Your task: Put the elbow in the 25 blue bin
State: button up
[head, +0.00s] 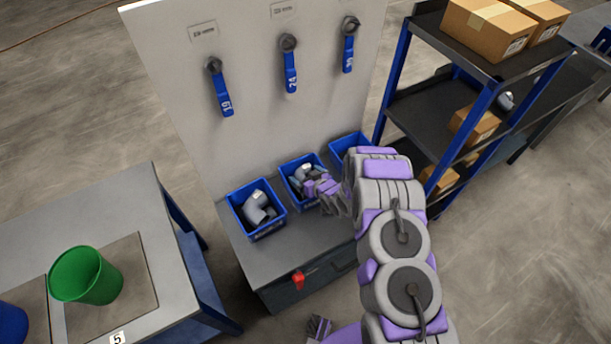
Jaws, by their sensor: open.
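Three blue bins stand in a row on a grey cabinet. The left bin (262,232) holds grey pipe elbows (258,207). The middle bin (289,164) holds a grey pipe part (301,172) that looks like an elbow. The right bin (343,143) is partly behind my arm, and its contents are hidden. My gripper (315,187) is open at the middle bin, over its right side. I cannot tell whether it touches the part. No number is readable on the bins.
A white panel behind the bins carries blue-handled valves (290,70); the left handle reads 19. A shelf rack (425,105) with cardboard boxes stands right. A table (165,275) with a green bin (86,277) stands left. A red object (298,280) is at the cabinet's front.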

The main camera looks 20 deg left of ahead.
jog(key=shift+d, duration=0.1)
jog(key=p+v, duration=0.1)
jog(key=v, duration=1.1)
jog(key=shift+r, duration=0.15)
jog(key=w+d+r+m+g+h, duration=0.1)
jog(key=w+d+r+m+h, duration=0.15)
jog(key=d+r+h, duration=0.85)
jog(key=s+d+r+m+g+y, duration=0.2)
jog(key=s+d+r, duration=0.3)
jog(key=d+r, duration=0.55)
jog(key=s+d+r+m+g+h, duration=0.1)
jog(key=s+d+r+m+g, duration=0.2)
jog(key=s, duration=0.5)
jog(key=s+d+r+h, duration=0.1)
jog(key=s+d+r, duration=0.3)
jog(key=s+r, duration=0.25)
jog(key=s+r+m+g, duration=0.1)
jog(key=s+r, duration=0.1)
jog(key=s, duration=0.7)
jog(key=s+r+m+g+y, duration=0.1)
jog(key=s+r+g, duration=0.1)
jog(key=s, duration=0.8)
jog(key=shift+a+r, duration=0.35)
jog(key=shift+r, duration=0.15)
